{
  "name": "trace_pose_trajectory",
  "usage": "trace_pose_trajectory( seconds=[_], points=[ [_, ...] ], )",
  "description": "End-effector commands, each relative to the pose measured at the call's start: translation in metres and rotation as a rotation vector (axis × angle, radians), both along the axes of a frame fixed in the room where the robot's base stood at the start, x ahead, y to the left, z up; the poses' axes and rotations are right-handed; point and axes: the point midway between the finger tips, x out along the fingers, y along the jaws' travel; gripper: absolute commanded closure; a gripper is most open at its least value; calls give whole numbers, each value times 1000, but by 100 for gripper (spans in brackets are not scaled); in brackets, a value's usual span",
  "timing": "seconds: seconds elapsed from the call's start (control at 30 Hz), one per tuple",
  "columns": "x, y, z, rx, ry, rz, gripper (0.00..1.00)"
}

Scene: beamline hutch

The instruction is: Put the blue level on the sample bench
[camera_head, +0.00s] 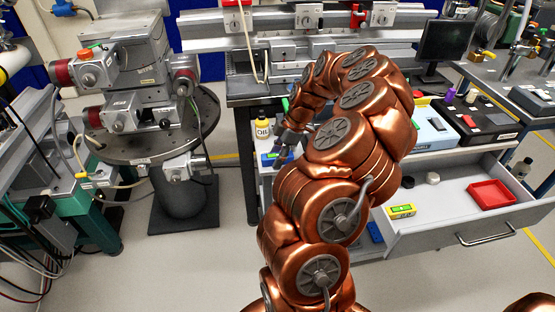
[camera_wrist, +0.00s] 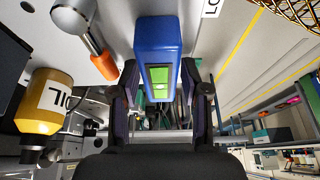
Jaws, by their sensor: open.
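The blue level (camera_head: 272,158) lies on a pale top at the left of my arm in the head view. In the wrist view the blue level (camera_wrist: 157,32) shows its green window and sits centred at the fingertips, against the pale surface. My gripper (camera_wrist: 162,88) is open, with one finger toward each side of the level; I cannot tell whether they touch it. In the head view my gripper (camera_head: 287,146) is just above the level and partly hides it. I cannot tell for sure which surface is the sample bench.
A yellow oil bottle (camera_head: 262,132) stands close beside the level; it also shows in the wrist view (camera_wrist: 42,100). An orange-tipped tool (camera_wrist: 103,62) is near the left finger. An open drawer (camera_head: 450,212) holds a yellow-green level (camera_head: 402,211) and a red tray (camera_head: 491,194).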

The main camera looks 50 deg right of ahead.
Motion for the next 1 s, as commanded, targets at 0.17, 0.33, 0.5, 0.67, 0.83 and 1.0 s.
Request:
trace_pose_trajectory(
  seconds=[0.17,0.33,0.5,0.67,0.83,1.0],
  points=[
    [0,0,-1,0,0,0,54],
    [0,0,-2,0,0,0,54],
    [0,0,-2,0,0,0,69],
    [0,0,-2,0,0,0,85],
    [0,0,-3,0,0,0,100],
    [0,0,-3,0,1,0,100]
  ],
)
